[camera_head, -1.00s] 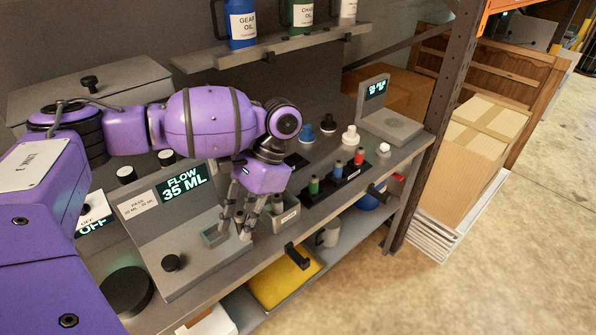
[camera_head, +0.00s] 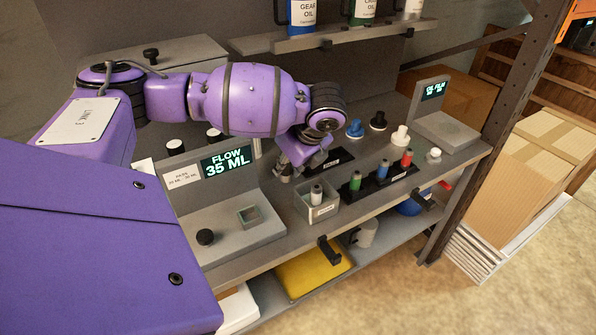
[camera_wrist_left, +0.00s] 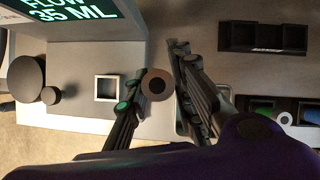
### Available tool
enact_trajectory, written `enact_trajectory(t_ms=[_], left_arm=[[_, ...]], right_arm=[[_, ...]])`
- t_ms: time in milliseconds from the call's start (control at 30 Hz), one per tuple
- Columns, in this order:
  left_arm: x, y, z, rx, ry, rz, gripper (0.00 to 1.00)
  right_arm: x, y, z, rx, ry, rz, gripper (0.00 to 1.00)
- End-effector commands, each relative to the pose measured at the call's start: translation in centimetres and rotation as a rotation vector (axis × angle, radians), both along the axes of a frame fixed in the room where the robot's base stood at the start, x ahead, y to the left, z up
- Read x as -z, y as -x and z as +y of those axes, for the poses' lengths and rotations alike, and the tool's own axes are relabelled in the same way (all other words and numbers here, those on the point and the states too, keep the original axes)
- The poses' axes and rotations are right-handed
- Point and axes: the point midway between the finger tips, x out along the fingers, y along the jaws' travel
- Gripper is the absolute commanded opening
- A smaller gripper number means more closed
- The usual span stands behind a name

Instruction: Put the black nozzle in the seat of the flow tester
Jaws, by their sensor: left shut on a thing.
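A black nozzle (camera_head: 378,121) stands on the bench between a blue one (camera_head: 355,129) and a white one (camera_head: 400,136). The flow tester (camera_head: 227,233) reads "FLOW 35 ML". Its square seat (camera_head: 249,216) looks empty, and also shows in the left wrist view (camera_wrist_left: 107,88). My left gripper (camera_head: 284,174) is above the bench, right of the tester and behind the small grey bin. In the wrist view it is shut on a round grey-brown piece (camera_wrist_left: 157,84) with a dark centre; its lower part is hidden. My right gripper is not in view.
The small grey bin (camera_head: 320,213) holds a grey-capped vial. A black rack (camera_head: 375,190) with green, blue and red vials stands right of it. An oil film device (camera_head: 447,132) is at the far right. A shelf of oil bottles hangs above.

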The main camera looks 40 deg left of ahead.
Motion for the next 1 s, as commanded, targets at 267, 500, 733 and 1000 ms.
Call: enact_trajectory(t_ms=[267, 500, 733, 1000], left_arm=[[4.6, -4.7, 3.6, -0.002, 0.000, 0.006, 0.00], [7.1, -6.6, 4.9, -0.003, 0.002, 0.001, 0.00], [8.8, -7.2, 5.4, -0.001, 0.000, 0.003, 0.00], [10.8, -7.2, 5.4, -0.002, 0.001, 0.000, 0.00]], right_arm=[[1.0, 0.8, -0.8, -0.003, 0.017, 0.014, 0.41], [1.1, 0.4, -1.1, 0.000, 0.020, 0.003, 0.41], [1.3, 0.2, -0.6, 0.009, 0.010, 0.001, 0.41], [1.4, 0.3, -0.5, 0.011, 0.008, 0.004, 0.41]])
